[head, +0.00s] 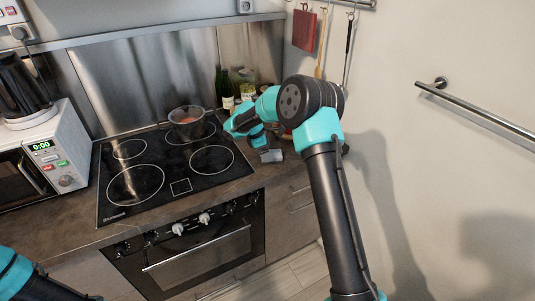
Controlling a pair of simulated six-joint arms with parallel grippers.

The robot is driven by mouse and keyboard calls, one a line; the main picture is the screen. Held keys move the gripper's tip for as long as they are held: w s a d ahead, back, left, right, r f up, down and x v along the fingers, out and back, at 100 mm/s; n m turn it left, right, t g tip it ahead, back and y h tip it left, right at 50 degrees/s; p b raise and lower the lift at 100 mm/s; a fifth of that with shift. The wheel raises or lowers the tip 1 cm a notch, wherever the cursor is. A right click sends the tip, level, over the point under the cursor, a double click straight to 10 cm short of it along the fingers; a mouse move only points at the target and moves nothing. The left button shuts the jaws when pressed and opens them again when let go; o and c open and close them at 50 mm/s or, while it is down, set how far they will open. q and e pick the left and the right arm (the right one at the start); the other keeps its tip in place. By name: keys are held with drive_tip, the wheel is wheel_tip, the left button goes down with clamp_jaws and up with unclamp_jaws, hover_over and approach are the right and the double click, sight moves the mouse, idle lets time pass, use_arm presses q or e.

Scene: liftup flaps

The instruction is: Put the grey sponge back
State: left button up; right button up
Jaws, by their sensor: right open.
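My right arm reaches over the counter, and its gripper (269,150) points down at the counter to the right of the stove. The gripper is open and small in the picture, partly hidden by my own wrist. A small light grey piece (271,156) shows at its fingertips, low over or on the counter. I cannot tell whether this piece is the grey sponge or part of the gripper. No other sponge shows clearly. Only part of my left arm shows in the lower left corner; its gripper is out of the picture.
A black stove top (150,165) carries a pot (187,122) at its back right. Bottles (227,90) stand behind my right wrist. A microwave (45,150) with a coffee maker is at the left. A red board (305,30) and utensils hang on the wall; a towel bar (480,112) juts out right.

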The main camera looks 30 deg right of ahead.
drive_tip(key=v, duration=1)
drive_tip(key=shift+r, duration=0.2)
drive_tip(key=shift+a, duration=0.1)
